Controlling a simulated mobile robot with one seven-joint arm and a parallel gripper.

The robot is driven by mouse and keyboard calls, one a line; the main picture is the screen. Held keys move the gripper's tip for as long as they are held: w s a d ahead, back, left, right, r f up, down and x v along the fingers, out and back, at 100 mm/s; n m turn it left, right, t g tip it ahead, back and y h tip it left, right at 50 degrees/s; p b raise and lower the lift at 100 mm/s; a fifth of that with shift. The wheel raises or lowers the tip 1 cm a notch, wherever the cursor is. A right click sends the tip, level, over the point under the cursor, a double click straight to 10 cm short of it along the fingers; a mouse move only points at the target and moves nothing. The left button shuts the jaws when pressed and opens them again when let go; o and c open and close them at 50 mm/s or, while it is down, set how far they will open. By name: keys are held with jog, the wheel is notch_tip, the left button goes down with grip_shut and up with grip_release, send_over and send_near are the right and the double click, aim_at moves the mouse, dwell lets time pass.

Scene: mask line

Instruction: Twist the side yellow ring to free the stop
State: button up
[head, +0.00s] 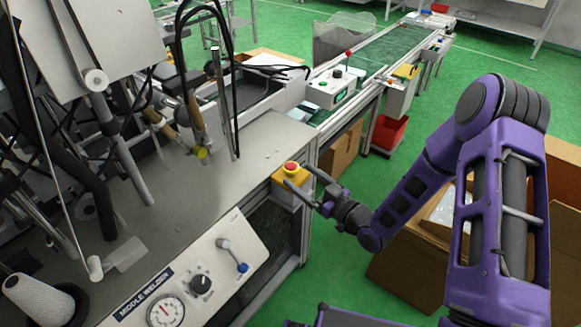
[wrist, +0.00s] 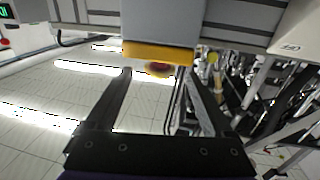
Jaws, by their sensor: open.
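A yellow ring (head: 292,174) shows around the button in the head view. In the wrist view my gripper (wrist: 158,76) has a fingertip on either side of the button. I cannot tell whether either finger touches it.
A control panel (head: 200,275) with a gauge, knob and lever is at the table's front. A white control box (head: 337,88) with a red-topped post stands behind. Cardboard boxes (head: 410,260) stand beneath my arm. Green floor is open beyond the table.

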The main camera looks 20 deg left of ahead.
aim_at(297, 173)
jog(key=x, duration=0.5)
jog(key=c, duration=1.4)
